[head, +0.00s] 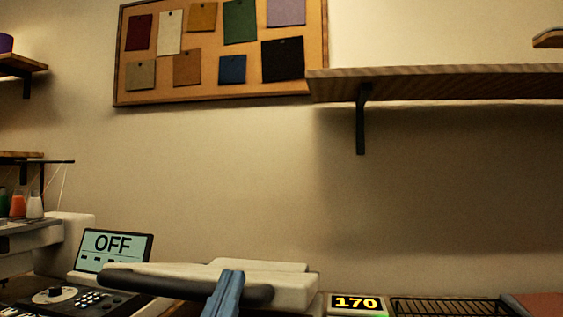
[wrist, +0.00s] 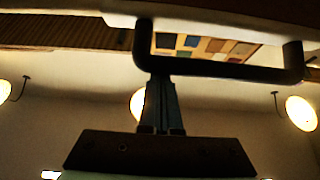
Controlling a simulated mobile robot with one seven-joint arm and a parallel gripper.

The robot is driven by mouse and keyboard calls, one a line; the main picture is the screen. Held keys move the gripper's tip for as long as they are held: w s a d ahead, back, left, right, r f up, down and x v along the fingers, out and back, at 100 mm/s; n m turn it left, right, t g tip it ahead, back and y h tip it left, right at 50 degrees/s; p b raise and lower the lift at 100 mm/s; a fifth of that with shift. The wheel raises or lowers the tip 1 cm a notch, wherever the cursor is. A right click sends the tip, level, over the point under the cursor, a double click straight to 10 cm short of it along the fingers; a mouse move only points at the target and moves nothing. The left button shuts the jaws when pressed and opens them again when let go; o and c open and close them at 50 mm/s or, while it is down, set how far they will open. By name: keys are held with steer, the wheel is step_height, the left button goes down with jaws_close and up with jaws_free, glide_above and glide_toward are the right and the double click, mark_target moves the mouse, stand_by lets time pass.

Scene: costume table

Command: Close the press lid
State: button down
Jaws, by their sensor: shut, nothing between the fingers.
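The press lid (head: 290,285) is a pale slab low in the head view, with a dark bar handle (head: 185,287) along its front. The lid looks roughly level; the press base below is cut off, so I cannot tell how wide any gap is. My gripper (head: 230,274) shows as a blue-grey piece overlapping the handle's right part. In the wrist view the gripper (wrist: 160,82) is shut and empty, its tips at the left end of the handle (wrist: 215,69). Whether they touch it I cannot tell. The pale lid edge (wrist: 230,12) runs along the top.
A display reading OFF (head: 113,244) and a control panel with a dial (head: 50,295) stand at the left. A display reading 170 (head: 356,303) and a dark wire rack (head: 450,307) lie at the right. A wall shelf (head: 440,82) and pinboard (head: 220,55) are above.

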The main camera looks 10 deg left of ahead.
steer(key=shift+s+f+t+b, duration=0.15)
steer(key=shift+f+b, duration=0.55)
steer(key=shift+b, duration=0.1)
steer(key=shift+s+f+t+b, duration=0.1)
steer(key=shift+f+t+b, duration=0.05)
steer(key=shift+f+b, duration=0.6)
steer(key=shift+r, duration=0.15)
